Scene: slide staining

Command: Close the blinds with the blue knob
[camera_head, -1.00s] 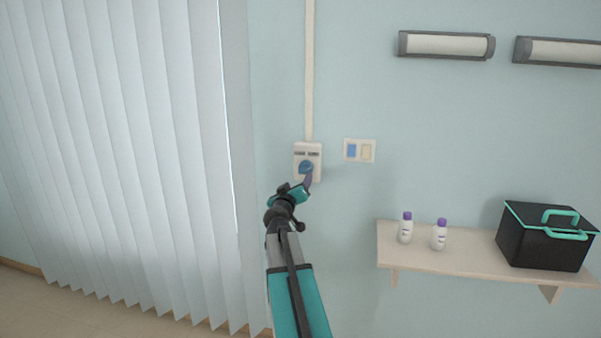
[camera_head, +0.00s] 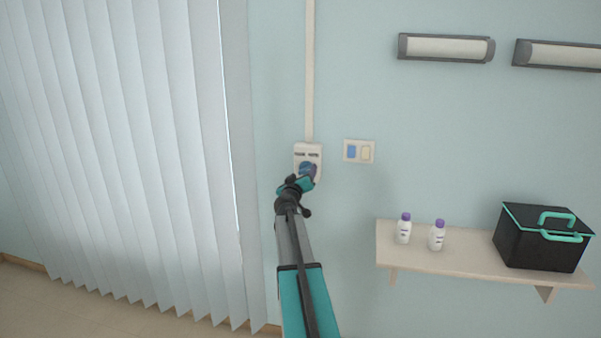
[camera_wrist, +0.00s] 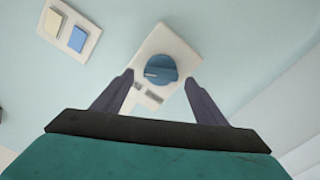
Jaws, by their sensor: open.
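The blue knob (camera_head: 307,170) sits on a white control box (camera_head: 314,151) on the wall, partly hidden by my gripper in the head view. In the wrist view the round blue knob (camera_wrist: 160,69) shows a pale mark at its left, on its white plate (camera_wrist: 163,40). My gripper (camera_wrist: 158,88) is open, with one dark finger on either side below the knob and nothing between them. I cannot tell whether the fingers touch the knob. The vertical blinds (camera_head: 110,150) hang at the left as pale slats, with a thin bright gap near their right edge.
A switch plate (camera_head: 359,151) with a blue and a cream rocker is right of the box. A shelf (camera_head: 460,262) at lower right holds two white bottles (camera_head: 404,230) and a black box (camera_head: 540,240). Wall lamps (camera_head: 446,47) are above. The wall between is bare.

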